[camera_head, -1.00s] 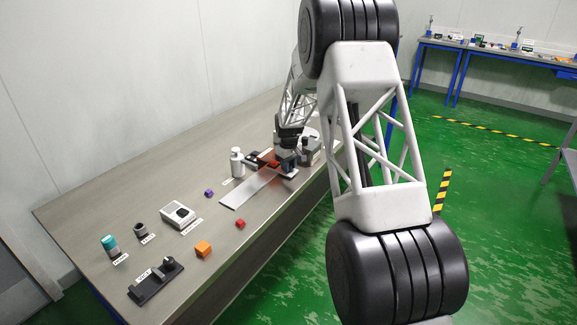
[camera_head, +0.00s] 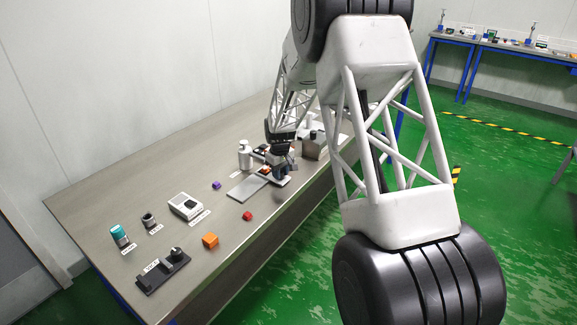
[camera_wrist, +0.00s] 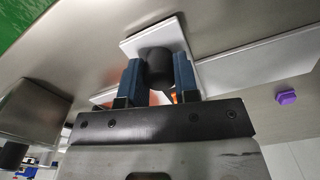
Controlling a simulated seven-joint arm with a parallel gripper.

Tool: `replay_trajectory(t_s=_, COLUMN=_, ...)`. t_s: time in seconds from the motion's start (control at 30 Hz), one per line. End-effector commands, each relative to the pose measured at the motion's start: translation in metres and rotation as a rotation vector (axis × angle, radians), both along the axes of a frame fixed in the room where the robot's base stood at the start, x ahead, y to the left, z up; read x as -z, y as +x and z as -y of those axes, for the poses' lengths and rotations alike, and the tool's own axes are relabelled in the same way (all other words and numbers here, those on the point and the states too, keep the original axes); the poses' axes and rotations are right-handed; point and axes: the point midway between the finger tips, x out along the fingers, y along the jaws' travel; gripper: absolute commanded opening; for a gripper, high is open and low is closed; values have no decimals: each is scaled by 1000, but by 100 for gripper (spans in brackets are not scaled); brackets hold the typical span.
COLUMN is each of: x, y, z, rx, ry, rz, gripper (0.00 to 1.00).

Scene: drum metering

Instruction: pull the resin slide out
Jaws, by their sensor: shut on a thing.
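My gripper (camera_head: 282,174) is low over the far part of the bench. In the wrist view its two blue fingers (camera_wrist: 157,82) are shut on a black knob (camera_wrist: 157,62) that stands against a white plate (camera_wrist: 178,36). I take this plate and knob to be the resin slide; no readable label confirms it. The white plate (camera_head: 285,182) also shows beneath the gripper in the head view. Orange parts (camera_head: 265,170) show beside the gripper, partly covered. A long pale flat strip (camera_head: 247,188) lies just left of them. Fingers and wrist hide most of the mechanism.
A purple block (camera_head: 216,185), red cube (camera_head: 247,215), orange cube (camera_head: 210,240) and white device (camera_head: 184,206) lie nearer on the bench (camera_head: 130,185).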

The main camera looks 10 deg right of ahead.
Motion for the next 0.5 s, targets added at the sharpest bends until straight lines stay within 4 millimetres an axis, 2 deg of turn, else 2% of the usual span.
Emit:
replay_trajectory(t_s=0.2, x=0, y=-34, z=-34, rx=-3, ry=0, rz=-1, gripper=0)
replay_trajectory(t_s=0.5, x=0, y=-66, z=-66, rx=-1, ry=0, rz=0, gripper=0)
